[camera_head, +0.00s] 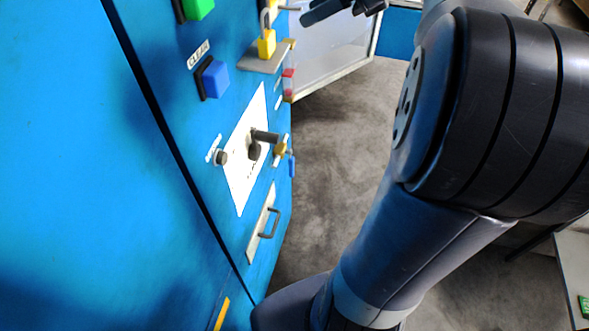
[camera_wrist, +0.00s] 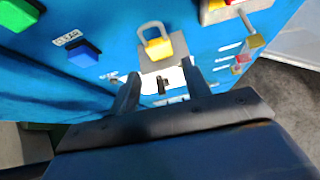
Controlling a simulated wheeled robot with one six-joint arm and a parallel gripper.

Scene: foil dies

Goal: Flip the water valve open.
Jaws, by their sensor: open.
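A small brass-coloured fitting (camera_head: 281,150) with a blue handle (camera_head: 291,165) sits on the right edge of the blue cabinet in the head view. It looks like the water valve, but its handle position is too small to tell. My gripper (camera_wrist: 162,76) is open and empty in the wrist view, its two dark fingers pointing at the cabinet front. Part of it also shows at the top of the head view (camera_head: 340,9), apart from the blue handle. In the wrist view, a dark lever (camera_wrist: 162,86) on a white plate shows between the fingers, farther off.
A blue CLEAR button (camera_head: 213,79), a black lever (camera_head: 262,137) and a drawer-like handle (camera_head: 268,222) project from the cabinet. Bare floor (camera_head: 335,170) lies right of it.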

